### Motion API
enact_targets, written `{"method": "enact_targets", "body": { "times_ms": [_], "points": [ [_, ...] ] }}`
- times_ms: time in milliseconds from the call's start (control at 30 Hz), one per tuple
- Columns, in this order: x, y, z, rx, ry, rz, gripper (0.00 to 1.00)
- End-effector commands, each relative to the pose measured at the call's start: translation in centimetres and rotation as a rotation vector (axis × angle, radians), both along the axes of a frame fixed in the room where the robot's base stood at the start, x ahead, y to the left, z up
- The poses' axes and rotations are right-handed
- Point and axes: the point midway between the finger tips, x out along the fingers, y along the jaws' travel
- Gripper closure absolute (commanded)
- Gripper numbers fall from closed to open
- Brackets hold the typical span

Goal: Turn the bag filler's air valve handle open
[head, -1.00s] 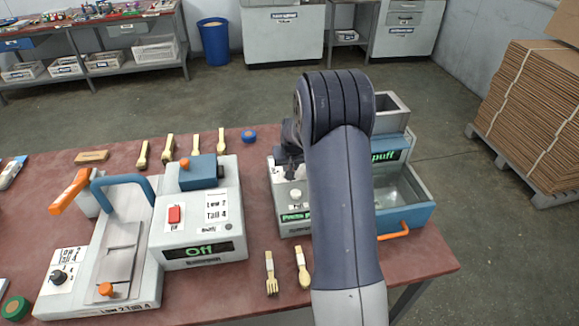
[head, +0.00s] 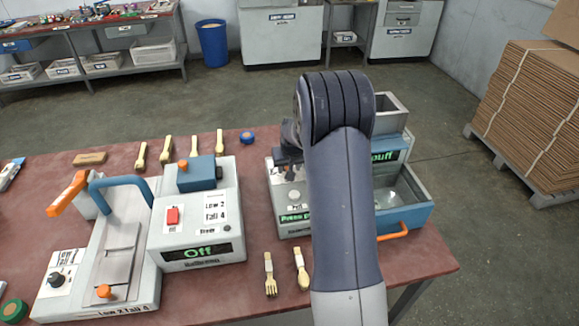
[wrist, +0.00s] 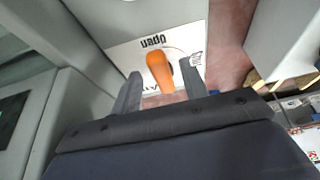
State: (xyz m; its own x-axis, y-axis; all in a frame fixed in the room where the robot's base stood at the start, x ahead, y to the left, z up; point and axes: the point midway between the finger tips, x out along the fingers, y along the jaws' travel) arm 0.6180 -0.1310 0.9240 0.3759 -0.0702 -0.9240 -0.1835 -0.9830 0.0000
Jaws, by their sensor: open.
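The orange air valve handle (wrist: 160,72) shows in the wrist view in front of a white label with the upside-down word "Open". My gripper (wrist: 161,88) is open, with one dark finger on each side of the handle. I cannot tell whether either finger touches it. In the head view the handle is hidden by my wrist and arm. The bag filler (head: 293,222), a grey and blue machine with green displays, stands at the right of the table, partly covered by my arm. My wrist is over its left part.
A grey sealing machine (head: 125,235) with a blue handle and a control box reading "Off" (head: 200,253) stand to the left. Wooden forks (head: 270,278) and spoons (head: 301,270) lie in front. An orange bar (head: 393,235) sticks out at the bag filler's front right.

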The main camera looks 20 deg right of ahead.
Motion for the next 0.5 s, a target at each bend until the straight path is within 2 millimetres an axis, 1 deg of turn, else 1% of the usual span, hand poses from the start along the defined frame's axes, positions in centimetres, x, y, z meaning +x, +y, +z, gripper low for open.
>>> {"method": "enact_targets", "body": {
  "times_ms": [167, 500],
  "points": [
    [-0.6, 0.1, 1.6, -0.001, -0.003, 0.0, 0.58],
    [-2.8, 0.5, 7.1, -0.002, -0.005, 0.0, 0.58]
  ]
}}
